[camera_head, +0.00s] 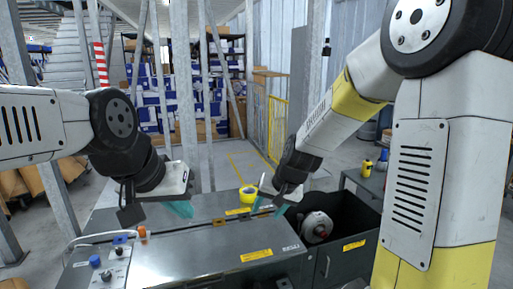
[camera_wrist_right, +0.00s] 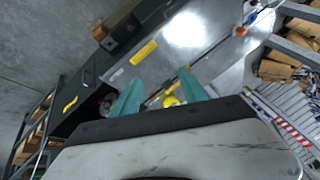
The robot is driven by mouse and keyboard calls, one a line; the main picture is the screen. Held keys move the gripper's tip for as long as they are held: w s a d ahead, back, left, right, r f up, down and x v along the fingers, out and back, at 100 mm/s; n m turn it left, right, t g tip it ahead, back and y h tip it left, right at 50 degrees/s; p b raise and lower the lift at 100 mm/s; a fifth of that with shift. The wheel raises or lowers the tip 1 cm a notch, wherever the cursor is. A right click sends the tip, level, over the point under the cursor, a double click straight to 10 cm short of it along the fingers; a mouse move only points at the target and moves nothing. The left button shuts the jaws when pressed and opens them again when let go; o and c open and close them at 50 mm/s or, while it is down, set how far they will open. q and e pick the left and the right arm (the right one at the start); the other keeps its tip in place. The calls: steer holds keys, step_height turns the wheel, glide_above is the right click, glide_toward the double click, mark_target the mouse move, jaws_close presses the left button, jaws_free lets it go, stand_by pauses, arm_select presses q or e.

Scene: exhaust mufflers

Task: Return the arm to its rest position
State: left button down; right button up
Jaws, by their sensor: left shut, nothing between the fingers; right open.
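My left gripper (camera_head: 180,209) hangs over the left part of the grey metal machine (camera_head: 215,255). Its teal fingers are together and hold nothing. My right gripper (camera_head: 268,208) is above the machine, close to the left edge of the open dark bin. Its teal fingers are apart and empty, and they also show in the right wrist view (camera_wrist_right: 158,92). A round metal muffler part (camera_head: 317,226) lies inside the dark bin (camera_head: 345,215), right of my right gripper and apart from it.
A control box (camera_head: 110,265) with blue and orange knobs is at the left. Metal posts and shelves with blue boxes (camera_head: 150,100) are behind.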

steer(key=s+d+r, duration=0.3)
steer(key=s+r, duration=0.1)
steer(key=s, duration=0.2)
steer(key=s+d+r+n+t, duration=0.1)
steer(key=s+d+r, duration=0.3)
steer(key=s, duration=0.3)
steer(key=s+d+r+h, duration=0.1)
steer(key=s+d+r, duration=0.3)
steer(key=s+r, duration=0.2)
steer(key=shift+s+n+t, duration=0.3)
steer(key=shift+s, duration=0.05)
